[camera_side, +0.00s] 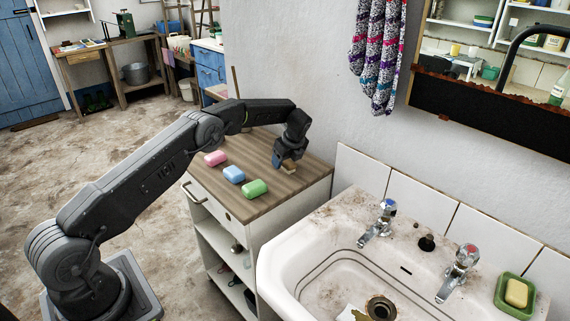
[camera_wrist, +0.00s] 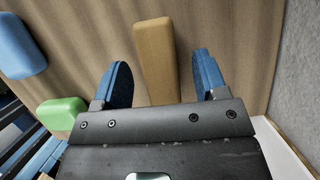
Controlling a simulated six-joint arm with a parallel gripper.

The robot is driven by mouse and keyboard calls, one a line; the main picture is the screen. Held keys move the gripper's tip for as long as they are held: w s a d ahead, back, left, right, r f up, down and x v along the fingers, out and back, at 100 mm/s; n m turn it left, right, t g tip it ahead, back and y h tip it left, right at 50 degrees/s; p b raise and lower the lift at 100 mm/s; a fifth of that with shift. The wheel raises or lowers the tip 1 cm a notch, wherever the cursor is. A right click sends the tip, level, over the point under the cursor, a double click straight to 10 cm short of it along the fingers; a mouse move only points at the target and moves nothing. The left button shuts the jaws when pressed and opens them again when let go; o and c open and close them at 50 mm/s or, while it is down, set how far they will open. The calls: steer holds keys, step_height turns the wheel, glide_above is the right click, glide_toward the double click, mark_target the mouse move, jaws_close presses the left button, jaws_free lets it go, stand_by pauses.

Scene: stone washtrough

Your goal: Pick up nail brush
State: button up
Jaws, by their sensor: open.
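The nail brush (camera_wrist: 156,55) is a tan wooden block lying on the wooden cabinet top. In the wrist view it lies between the two blue fingers of my gripper (camera_wrist: 159,82), with gaps on both sides, and its near end is hidden behind the gripper body. In the side view my gripper (camera_side: 281,163) is low over the cabinet top at its back right, and the nail brush (camera_side: 289,168) shows partly beside the fingers. My gripper is open and holds nothing.
Pink (camera_side: 215,158), blue (camera_side: 234,174) and green (camera_side: 255,188) soap-like blocks lie in a row on the cabinet top (camera_side: 283,203), left of my gripper. The wall is close behind. A stained white basin (camera_side: 280,256) with taps stands at the right.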

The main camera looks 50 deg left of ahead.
steer(key=shift+a+f, duration=0.2)
steer(key=shift+f, duration=0.3)
steer(key=shift+c, duration=0.4)
steer(key=c, duration=0.9)
steer(key=shift+r, duration=0.2)
steer(key=shift+c, duration=0.2)
step_height(320, 180, up, 4)
steer(key=shift+r, duration=0.1)
steer(key=s+a+r, duration=0.6)
steer(key=s+a, duration=0.2)
steer(key=shift+s+r, duration=0.15)
steer(key=shift+r, duration=0.1)
